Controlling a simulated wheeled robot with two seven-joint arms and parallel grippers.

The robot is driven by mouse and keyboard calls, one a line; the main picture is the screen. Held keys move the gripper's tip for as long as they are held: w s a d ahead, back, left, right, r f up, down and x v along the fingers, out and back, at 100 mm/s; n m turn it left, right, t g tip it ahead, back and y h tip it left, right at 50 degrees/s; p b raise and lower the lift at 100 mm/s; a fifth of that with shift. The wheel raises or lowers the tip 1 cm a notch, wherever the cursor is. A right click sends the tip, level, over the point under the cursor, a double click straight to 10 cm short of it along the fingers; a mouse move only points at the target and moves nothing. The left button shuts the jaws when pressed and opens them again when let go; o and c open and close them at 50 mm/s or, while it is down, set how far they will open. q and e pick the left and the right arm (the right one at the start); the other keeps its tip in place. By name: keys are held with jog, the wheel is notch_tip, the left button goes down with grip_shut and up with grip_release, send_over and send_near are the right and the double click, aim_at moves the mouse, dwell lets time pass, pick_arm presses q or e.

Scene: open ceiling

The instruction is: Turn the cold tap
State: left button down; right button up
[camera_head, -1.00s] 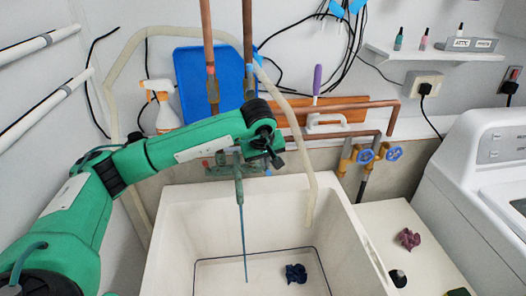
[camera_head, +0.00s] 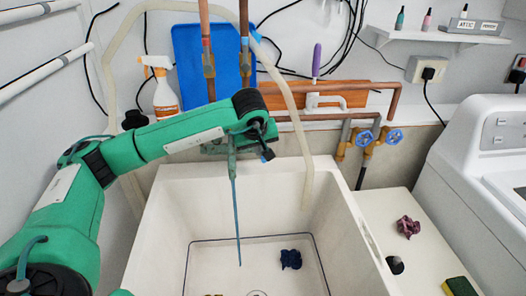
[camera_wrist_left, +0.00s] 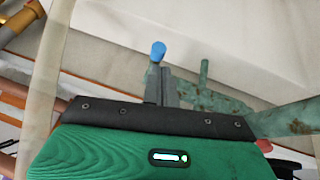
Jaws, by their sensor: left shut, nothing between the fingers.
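The green-patinated tap (camera_head: 216,148) is on the wall above the white sink (camera_head: 165,215), partly hidden by my left arm. A thin blue line runs down from its spout into the sink; I cannot tell whether it is water. In the left wrist view, a blue-capped handle end (camera_wrist_left: 158,50), the cold tap's by its colour, is just beyond my left gripper (camera_wrist_left: 161,76). The shut, empty fingers overlap its stem; contact is unclear. My left gripper also shows at the tap's right side in the head view (camera_head: 265,151). A red piece (camera_wrist_left: 264,145) is at right. My right gripper is not in view.
Copper pipes with two blue-wheeled valves (camera_head: 378,137) are right of the tap. A pale hose (camera_head: 306,150) hangs over the sink's back. A spray bottle (camera_head: 163,88) stands behind my arm. A blue cloth (camera_head: 291,259) lies in the sink; a white machine (camera_head: 490,150) stands at right.

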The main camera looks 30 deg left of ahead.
pick_arm(q)
jog(key=shift+s+d+f+b, duration=0.1)
jog(key=shift+s+d+b, duration=0.1)
jog(key=shift+d+b, duration=0.35)
jog(key=shift+d, duration=0.15)
jog(key=shift+a+f, duration=0.1)
jog(key=shift+a, duration=0.15)
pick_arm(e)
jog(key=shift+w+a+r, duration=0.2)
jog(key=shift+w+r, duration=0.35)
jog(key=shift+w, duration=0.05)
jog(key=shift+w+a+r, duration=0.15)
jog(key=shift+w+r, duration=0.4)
pick_arm(q)
jog(key=shift+d, duration=0.1)
